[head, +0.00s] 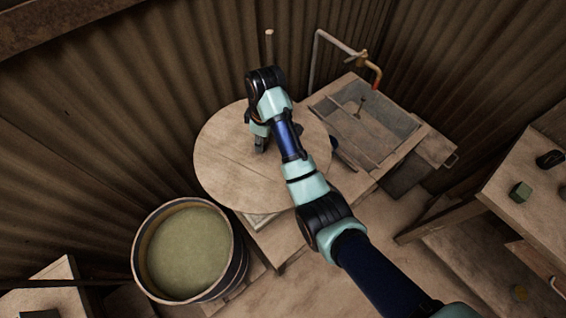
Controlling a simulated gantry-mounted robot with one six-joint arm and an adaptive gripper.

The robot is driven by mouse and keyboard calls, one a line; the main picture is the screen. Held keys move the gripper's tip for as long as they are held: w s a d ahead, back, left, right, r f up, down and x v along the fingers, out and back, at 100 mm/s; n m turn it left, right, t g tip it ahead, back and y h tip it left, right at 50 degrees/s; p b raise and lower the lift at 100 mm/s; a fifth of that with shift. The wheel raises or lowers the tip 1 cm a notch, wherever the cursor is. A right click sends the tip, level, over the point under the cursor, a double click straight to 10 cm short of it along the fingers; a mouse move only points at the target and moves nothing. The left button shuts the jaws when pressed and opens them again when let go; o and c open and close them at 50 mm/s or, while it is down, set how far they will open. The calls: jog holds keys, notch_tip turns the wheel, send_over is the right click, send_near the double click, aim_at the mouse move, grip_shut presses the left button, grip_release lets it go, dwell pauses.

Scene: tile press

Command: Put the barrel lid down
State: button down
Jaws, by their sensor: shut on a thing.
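The barrel lid (225,165) is a large round wooden disc in the middle of the head view. It appears roughly level, over the wooden stand beside the sink. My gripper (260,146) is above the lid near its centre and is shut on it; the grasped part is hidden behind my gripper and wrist. The barrel (240,262) stands open at the lower left, filled close to the rim with greenish contents. The lid is apart from the barrel's opening, up and to the right of it. I cannot tell whether the lid touches the surface below.
A sink (365,128) with a tap (362,58) stands behind and right of the lid. A workbench (545,215) with a small green block (520,192) is at the right. Corrugated walls (110,110) close in the back and left. Some floor (385,240) is clear.

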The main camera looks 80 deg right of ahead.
aim_at(267, 156)
jog(key=shift+w+a+f+b, duration=0.1)
jog(key=shift+f+b, duration=1.8)
jog(key=shift+f, duration=3.1)
jog(key=shift+a+f+b, duration=0.1)
jog(key=shift+f+b, duration=1.8)
jog(key=shift+f, duration=3.05)
jog(key=shift+f, duration=0.15)
jog(key=c, duration=0.8)
grip_release()
jog(key=r+p, duration=0.1)
jog(key=r, duration=0.3)
jog(key=s+r+p, duration=0.1)
jog(key=r, duration=0.3)
jog(key=r+p, duration=0.1)
jog(key=r, duration=0.3)
jog(key=shift+s+r, duration=0.1)
jog(key=shift+s, duration=0.1)
